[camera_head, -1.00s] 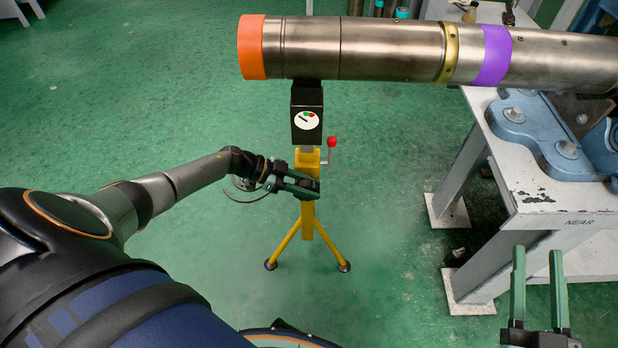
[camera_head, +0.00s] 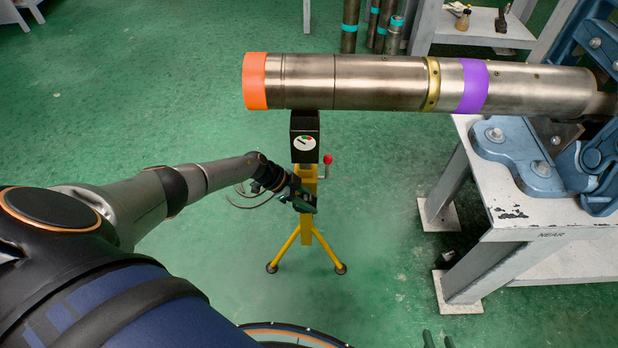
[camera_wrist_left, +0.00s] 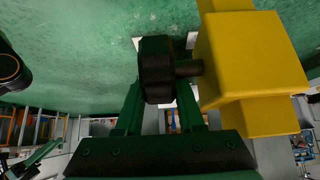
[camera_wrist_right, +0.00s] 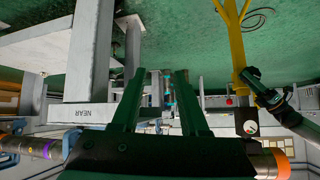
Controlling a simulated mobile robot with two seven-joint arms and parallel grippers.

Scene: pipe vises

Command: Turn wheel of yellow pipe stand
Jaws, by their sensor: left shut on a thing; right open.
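The yellow pipe stand (camera_head: 307,228) is upright on tripod legs under the pipe's orange-capped end. It also shows in the left wrist view (camera_wrist_left: 250,60) and the right wrist view (camera_wrist_right: 236,45). My left gripper (camera_head: 305,199) is at the front of its post, hiding the wheel in the head view. In the left wrist view the dark wheel (camera_wrist_left: 157,70), on a short shaft from the yellow post, sits between the fingers of my left gripper (camera_wrist_left: 165,100), which is shut on it. My right gripper (camera_wrist_right: 153,78) is open and empty; only its tips (camera_head: 438,340) show in the head view.
A steel pipe (camera_head: 380,82) with orange, brass and purple bands rests over the stand's black gauge head (camera_head: 304,130). A red-knobbed lever (camera_head: 328,159) sticks out on the post's right. A white table (camera_head: 500,205) with blue vise parts (camera_head: 515,150) stands right.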

